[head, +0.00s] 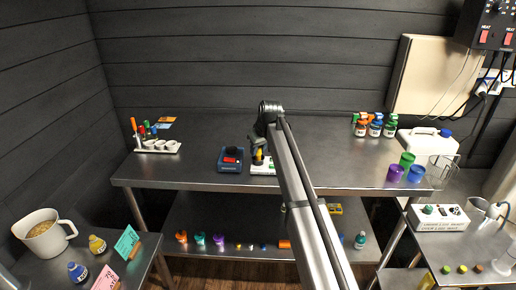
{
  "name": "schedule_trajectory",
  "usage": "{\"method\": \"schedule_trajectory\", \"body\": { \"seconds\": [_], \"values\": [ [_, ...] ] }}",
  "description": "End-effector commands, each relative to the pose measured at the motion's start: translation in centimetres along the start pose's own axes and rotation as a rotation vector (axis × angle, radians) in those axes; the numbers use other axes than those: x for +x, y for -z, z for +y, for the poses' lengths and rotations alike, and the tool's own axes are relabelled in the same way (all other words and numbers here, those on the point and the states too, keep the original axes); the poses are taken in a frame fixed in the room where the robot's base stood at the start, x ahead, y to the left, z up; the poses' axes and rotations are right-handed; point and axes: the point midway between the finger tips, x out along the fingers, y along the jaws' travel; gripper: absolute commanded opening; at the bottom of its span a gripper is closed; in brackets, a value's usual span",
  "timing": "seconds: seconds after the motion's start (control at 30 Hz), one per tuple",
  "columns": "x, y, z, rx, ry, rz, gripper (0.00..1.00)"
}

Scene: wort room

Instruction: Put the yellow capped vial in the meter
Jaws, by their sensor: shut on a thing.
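My gripper (258,149) is low over the middle of the main steel bench and is shut on the yellow capped vial (259,157), of which only a small yellow part shows. The vial's lower end is hard to make out. Just below it is a small white and green device (264,168), partly behind my arm. A dark blue box (222,165) with black and red parts on top stands just left of it. Which of these two is the meter, I cannot tell. Whether the vial touches the white and green device is too small to see.
A white rack (158,147) with orange, red and green capped pieces stands at the bench's left. Small bottles (375,128), purple, green and blue cups (395,174) and a white canister (425,142) stand at the right. The bench between is mostly clear.

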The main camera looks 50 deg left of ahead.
Motion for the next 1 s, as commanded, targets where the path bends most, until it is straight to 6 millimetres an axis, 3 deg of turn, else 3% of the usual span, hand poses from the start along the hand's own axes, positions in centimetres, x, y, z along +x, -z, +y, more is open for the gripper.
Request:
{"method": "schedule_trajectory", "body": {
  "seconds": [0.3, 0.63, 0.77, 1.0],
  "values": [
    [0.0, 0.0, 0.0, 0.0, 0.0, 0.0, 0.54],
    [-0.5, 0.2, 0.0, 0.0, 0.0, 0.0, 0.54],
    [-2.1, 0.3, 0.0, 0.0, -0.001, 0.002, 0.54],
    [-6.6, 0.2, 0.0, 0.0, 0.0, 0.002, 0.54]
  ]
}}
